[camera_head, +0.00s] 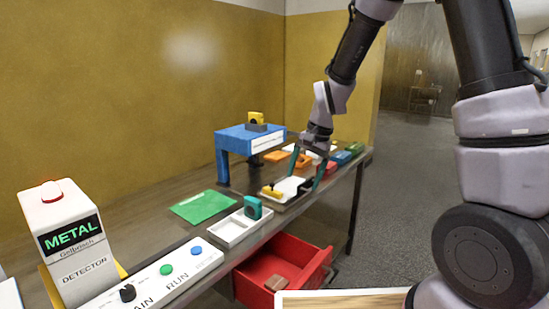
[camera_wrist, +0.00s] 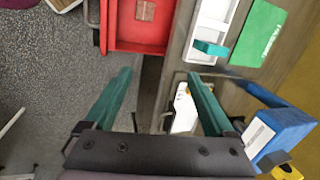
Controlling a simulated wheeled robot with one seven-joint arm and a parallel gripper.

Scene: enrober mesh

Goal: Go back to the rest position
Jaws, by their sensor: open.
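My gripper (camera_head: 304,180) has two green fingers spread apart, pointing down over the front part of the bench. It also shows in the wrist view (camera_wrist: 159,75), with nothing held between the fingers. A tray with a white piece (camera_head: 285,188) and a small yellow item (camera_head: 270,192) sits below and beside the fingers; whether they touch it I cannot tell. In the wrist view the white piece (camera_wrist: 184,110) is partly hidden by the right finger.
A blue stand (camera_head: 235,141) rises behind the gripper. A green mat (camera_head: 202,207), a white tray (camera_head: 229,232) with a teal block (camera_head: 252,207), and a metal detector (camera_head: 66,245) lie leftward. A red drawer (camera_head: 256,275) stands open below, holding a brown block (camera_head: 276,283). Floor at right is clear.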

